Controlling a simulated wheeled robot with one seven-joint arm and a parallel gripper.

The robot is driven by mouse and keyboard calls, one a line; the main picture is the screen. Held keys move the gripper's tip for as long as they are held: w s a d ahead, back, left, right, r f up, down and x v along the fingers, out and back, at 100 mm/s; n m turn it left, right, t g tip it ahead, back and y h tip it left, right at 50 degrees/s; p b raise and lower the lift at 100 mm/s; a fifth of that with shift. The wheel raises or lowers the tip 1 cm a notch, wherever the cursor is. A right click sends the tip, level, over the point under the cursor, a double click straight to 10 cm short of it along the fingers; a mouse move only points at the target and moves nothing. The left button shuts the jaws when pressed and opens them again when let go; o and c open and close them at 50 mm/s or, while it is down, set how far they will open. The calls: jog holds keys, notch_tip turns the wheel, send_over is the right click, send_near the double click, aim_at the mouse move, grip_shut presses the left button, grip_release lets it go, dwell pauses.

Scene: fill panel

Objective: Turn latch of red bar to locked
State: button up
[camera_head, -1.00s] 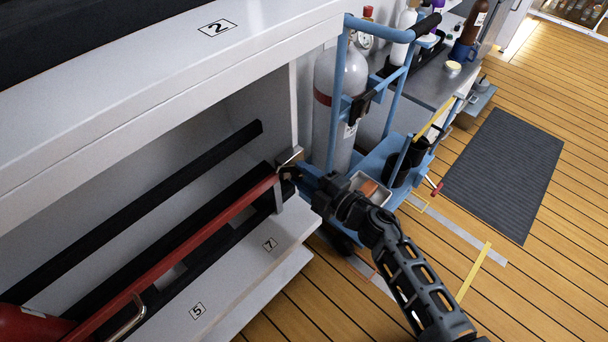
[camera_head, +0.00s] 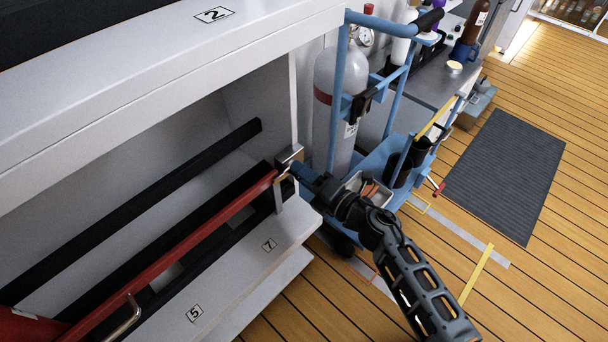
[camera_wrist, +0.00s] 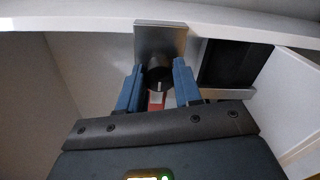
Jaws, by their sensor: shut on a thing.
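The red bar (camera_head: 200,238) runs from the lower left up to the right end of the shelf bay. Its latch sits at that right end, on a metal plate (camera_head: 290,155) by the cabinet's side panel. In the wrist view the latch's dark round knob (camera_wrist: 159,77) lies in front of the metal plate (camera_wrist: 160,40), with a bit of red bar (camera_wrist: 156,101) below it. My gripper (camera_wrist: 158,86) has its blue fingers on both sides of the knob and is shut on it. In the head view my gripper (camera_head: 301,174) reaches the latch from the right; its fingertips are partly hidden.
A blue cart (camera_head: 375,165) with a grey gas cylinder (camera_head: 338,115) stands close behind my arm. A white shelf edge (camera_head: 250,262) with labels 5 and 7 lies below the bar. Open wooden floor and a dark mat (camera_head: 505,170) are to the right.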

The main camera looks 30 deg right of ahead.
dwell(0.5)
jog(key=o, duration=1)
jog(key=shift+o, duration=0.2)
jog(key=v, duration=0.7)
jog(key=shift+s+p, duration=0.3)
jog(key=shift+s, duration=0.1)
jog(key=shift+d, duration=0.1)
jog(key=s+a+r+m+g+h+p, duration=0.1)
jog(key=s+r+m+p, duration=0.4)
jog(key=s+r+m, duration=0.7)
jog(key=s+a+r+m+g+h+p, duration=0.1)
jog(key=s+r+m+h+p, duration=0.3)
jog(key=s+r+m, duration=0.8)
jog(key=s+r+p, duration=0.2)
jog(key=s+r, duration=0.3)
jog(key=s, duration=0.3)
jog(key=shift+s+a+m+p, duration=0.3)
jog(key=shift+s, duration=0.1)
